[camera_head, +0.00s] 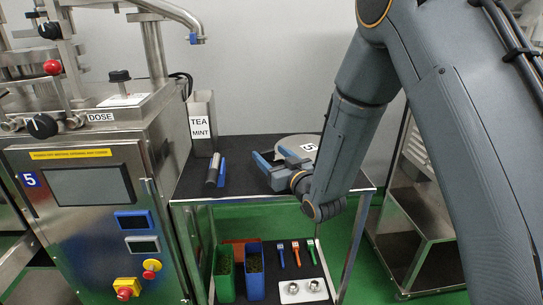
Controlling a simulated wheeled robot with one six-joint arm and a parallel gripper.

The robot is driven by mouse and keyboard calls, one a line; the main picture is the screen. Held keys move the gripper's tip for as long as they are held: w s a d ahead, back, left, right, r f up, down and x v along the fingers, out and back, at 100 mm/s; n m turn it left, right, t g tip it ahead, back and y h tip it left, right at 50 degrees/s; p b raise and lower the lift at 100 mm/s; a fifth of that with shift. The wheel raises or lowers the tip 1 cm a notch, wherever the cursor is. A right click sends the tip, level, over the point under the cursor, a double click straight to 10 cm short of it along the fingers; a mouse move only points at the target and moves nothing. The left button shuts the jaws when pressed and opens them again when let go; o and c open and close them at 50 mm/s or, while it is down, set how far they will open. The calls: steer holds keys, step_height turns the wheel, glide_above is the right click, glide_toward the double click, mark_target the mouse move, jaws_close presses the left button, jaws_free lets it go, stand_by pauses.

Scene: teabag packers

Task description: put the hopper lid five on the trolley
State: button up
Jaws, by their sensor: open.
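The hopper lid (288,140) is a round grey disc with a white label marked 5. It lies at the back right of the trolley's black top (247,182), close to the wall. My gripper (273,157) is open at the lid's near left side, and it hides part of the disc. I cannot tell whether the fingers touch the lid. The trolley has a steel frame and a lower shelf.
A steel TEA MINT container (202,125) and a small grey and blue tool (216,170) stand on the left of the top. The dosing machine (95,200) is left. Green and blue bins, brushes and a white tray (303,291) fill the lower shelf.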

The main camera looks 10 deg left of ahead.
steer(key=shift+r, duration=0.1)
steer(key=b+v, duration=0.1)
steer(key=v, duration=1.1)
steer(key=shift+s, duration=0.1)
